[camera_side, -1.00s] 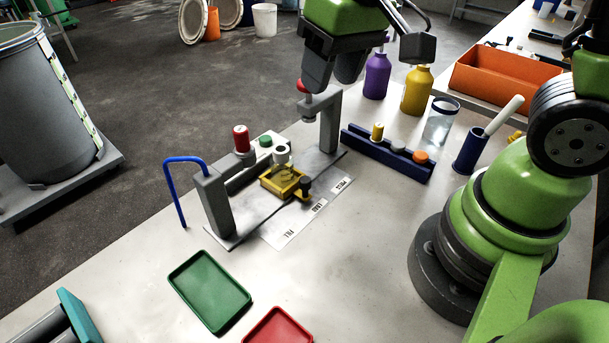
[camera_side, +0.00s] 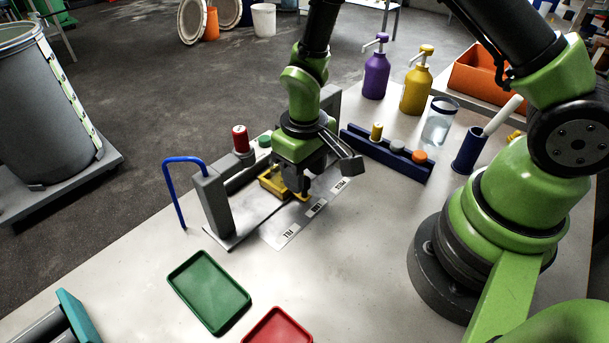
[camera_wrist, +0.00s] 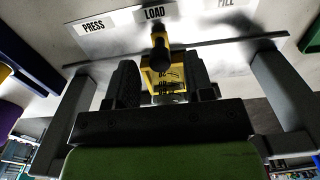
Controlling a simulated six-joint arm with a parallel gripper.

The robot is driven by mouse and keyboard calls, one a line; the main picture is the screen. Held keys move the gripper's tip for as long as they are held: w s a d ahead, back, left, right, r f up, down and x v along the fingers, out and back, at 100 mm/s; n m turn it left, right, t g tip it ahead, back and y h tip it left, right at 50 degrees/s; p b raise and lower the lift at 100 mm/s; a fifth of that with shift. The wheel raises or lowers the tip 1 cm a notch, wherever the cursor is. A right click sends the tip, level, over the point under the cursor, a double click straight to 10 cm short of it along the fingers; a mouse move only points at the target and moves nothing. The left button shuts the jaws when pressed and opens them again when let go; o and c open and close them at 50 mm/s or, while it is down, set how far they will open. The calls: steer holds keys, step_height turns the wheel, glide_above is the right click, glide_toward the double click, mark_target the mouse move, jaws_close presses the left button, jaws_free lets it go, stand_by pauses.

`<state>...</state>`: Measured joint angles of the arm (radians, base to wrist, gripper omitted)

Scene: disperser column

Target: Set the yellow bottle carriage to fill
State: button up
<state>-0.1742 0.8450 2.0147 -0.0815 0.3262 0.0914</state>
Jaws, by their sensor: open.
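The yellow bottle carriage (camera_side: 272,184) sits on the grey track plate between two grey posts, partly hidden behind my gripper in the side view. In the wrist view the yellow carriage (camera_wrist: 177,75) shows between my fingers, and its dark knob (camera_wrist: 160,48) lines up with the LOAD label (camera_wrist: 154,13). The FILL label (camera_side: 288,233) is at the left end of the label strip, on the side of the post with the blue bent tube (camera_side: 166,185). My gripper (camera_wrist: 160,80) is open, pointing down at the carriage with a finger on either side; contact cannot be told.
The left grey post (camera_side: 214,203) and the right post (camera_side: 331,105) flank the track. A red-capped piece (camera_side: 240,139) stands behind it. A blue rack (camera_side: 385,155) is to the right. Green (camera_side: 210,291) and red (camera_side: 279,328) trays lie in front. The table between trays and robot base is clear.

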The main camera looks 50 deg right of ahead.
steer(key=shift+f, duration=0.8)
jaws_close()
steer(key=shift+a, duration=2)
jaws_free()
steer(key=shift+r, duration=0.15)
step_height(320, 180, up, 10)
